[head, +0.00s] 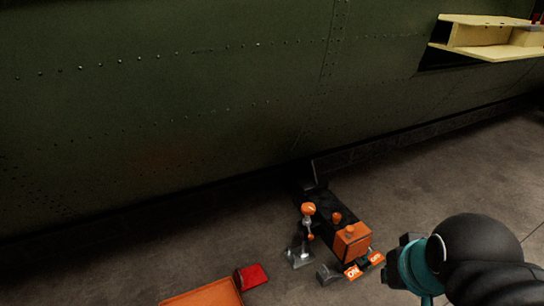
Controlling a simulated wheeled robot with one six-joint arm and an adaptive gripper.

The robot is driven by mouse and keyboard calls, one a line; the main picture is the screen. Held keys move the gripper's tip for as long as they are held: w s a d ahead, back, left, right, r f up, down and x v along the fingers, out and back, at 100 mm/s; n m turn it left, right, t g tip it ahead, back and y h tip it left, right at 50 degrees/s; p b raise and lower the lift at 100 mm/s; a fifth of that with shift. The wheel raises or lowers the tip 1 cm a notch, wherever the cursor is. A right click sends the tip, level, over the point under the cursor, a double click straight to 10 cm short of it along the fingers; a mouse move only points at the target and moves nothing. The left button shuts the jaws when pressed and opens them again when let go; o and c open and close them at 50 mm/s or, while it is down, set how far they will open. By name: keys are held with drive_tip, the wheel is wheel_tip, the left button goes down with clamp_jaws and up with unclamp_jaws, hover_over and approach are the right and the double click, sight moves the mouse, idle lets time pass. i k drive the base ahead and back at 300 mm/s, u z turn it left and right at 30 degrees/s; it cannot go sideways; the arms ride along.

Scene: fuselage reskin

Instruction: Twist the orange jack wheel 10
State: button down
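An orange round knob (308,208) tops a slim grey stand (301,257) on the floor, just below the dark green fuselage. Smaller orange knobs (337,217) sit on a black and orange unit (352,243) to its right. I cannot read a number 10 on any of them, so which one is the jack wheel is unclear. My arm comes in at the lower right. The dark end beyond its teal ring, my gripper (400,265), is right of the orange unit in the picture. Its fingers are too dark and small to show whether they are open.
The riveted fuselage skin (180,110) fills the upper left. A yellow shelf-like structure (487,35) sticks out at the upper right. A red box (252,277) and an orange panel (205,294) lie at the bottom. Bare floor (440,180) is clear at right.

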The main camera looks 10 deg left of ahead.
sight(308, 209)
drive_tip(key=k, duration=0.6)
drive_tip(key=u, duration=0.95)
drive_tip(key=i, duration=1.15)
